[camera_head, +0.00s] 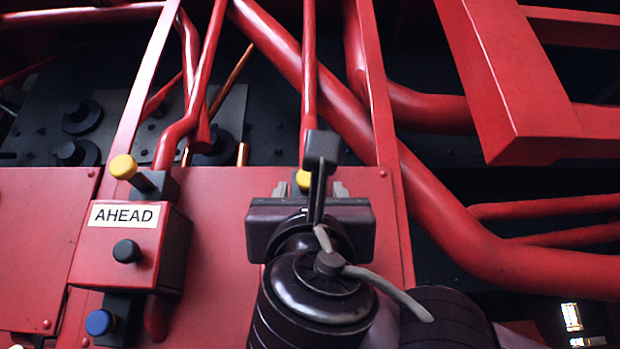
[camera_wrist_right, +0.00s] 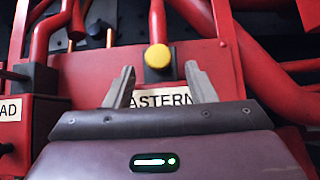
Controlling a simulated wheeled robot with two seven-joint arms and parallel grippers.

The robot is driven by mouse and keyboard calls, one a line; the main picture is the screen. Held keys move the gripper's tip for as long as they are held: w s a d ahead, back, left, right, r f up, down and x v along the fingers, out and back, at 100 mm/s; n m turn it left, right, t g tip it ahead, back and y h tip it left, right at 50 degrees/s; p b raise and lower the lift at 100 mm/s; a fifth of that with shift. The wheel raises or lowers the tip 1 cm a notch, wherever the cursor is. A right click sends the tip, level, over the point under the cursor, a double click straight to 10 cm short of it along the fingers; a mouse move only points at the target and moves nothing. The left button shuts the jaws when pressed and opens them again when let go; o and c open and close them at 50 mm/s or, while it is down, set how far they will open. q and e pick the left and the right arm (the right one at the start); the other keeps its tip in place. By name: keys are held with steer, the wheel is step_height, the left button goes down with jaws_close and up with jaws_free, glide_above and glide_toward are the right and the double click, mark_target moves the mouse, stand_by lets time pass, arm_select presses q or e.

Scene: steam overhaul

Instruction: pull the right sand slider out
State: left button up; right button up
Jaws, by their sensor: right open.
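The right control box carries a white plate reading "ASTERN" (camera_wrist_right: 160,100), partly covered by my gripper in the wrist view. A yellow knob (camera_wrist_right: 158,57) stands at its top; in the head view only a bit of this yellow knob (camera_head: 303,180) shows past my gripper. No label says which knob is the sand slider. My right gripper (camera_wrist_right: 159,69) is open, one finger to each side of the yellow knob in the picture, with gaps visible and nothing held. In the head view my right gripper (camera_head: 310,189) hides most of the right box. My left gripper is not in view.
The left box with an "AHEAD" plate (camera_head: 124,216) has a yellow knob (camera_head: 123,167) above, a black knob (camera_head: 127,251) on its front and a blue knob (camera_head: 100,322) below. Red pipes (camera_head: 440,215) run close on the right. The red panel (camera_head: 225,215) between the boxes is clear.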

mark_target(309, 180)
steer(key=r+p, duration=0.1)
steer(key=r, duration=0.2)
steer(key=shift+w+p, duration=0.35)
steer(key=shift+w, duration=0.05)
steer(key=w, duration=0.1)
steer(key=w+r+p, duration=0.1)
steer(key=shift+w+a, duration=0.15)
steer(key=shift+w, duration=0.15)
steer(key=shift+w+r, duration=0.15)
steer(key=shift+w, duration=0.25)
steer(key=shift+s+r, duration=0.15)
steer(key=shift+s, duration=0.1)
steer(key=shift+w, duration=0.2)
steer(key=c, duration=0.5)
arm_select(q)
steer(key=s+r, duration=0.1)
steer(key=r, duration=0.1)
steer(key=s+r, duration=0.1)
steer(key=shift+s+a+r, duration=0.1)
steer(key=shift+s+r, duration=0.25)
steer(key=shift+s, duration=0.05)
arm_select(e)
steer(key=shift+s, duration=0.1)
jaws_close()
